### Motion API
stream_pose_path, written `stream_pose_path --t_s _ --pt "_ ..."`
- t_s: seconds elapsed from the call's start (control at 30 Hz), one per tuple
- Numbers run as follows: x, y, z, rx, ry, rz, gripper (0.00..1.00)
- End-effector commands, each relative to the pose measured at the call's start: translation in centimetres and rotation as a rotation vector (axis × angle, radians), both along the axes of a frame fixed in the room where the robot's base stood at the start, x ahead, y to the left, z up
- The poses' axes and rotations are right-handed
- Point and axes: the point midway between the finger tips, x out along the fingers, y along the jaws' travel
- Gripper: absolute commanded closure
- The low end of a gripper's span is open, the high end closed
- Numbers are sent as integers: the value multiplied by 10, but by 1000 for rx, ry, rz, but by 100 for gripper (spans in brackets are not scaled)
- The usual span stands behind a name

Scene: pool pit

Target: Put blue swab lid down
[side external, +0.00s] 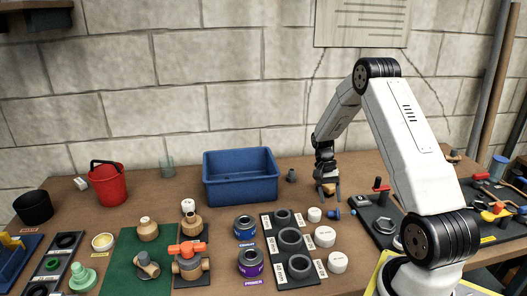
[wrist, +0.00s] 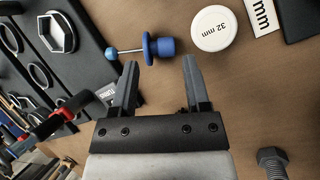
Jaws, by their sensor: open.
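The blue swab lid (wrist: 160,47) lies on its side on the wooden table, its thin metal rod and round blue swab end pointing left in the wrist view. In the side view the blue swab lid (side external: 333,213) is on the table, just below my gripper (side external: 328,191). In the wrist view my gripper (wrist: 160,66) is open, with the lid just past and between its fingertips; nothing is held. A blue-labelled can (side external: 244,228) and a purple can (side external: 250,262) stand left of the ring board; their tops are dark.
A white 32 mm cap (wrist: 215,28) lies close to the lid. A blue bin (side external: 241,178) stands behind. A bolt (wrist: 272,160) stands near my gripper.

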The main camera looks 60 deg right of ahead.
Motion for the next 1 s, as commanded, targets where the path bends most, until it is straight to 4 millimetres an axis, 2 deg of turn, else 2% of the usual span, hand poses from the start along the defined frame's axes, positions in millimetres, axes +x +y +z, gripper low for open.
stream_pose_path --t_s 0.4,0.97,1.0 --pt "-17 10 -38 1 -1 0 40" --pt "-18 11 -41 1 -2 0 40" --pt "-18 11 -41 1 -2 0 46"
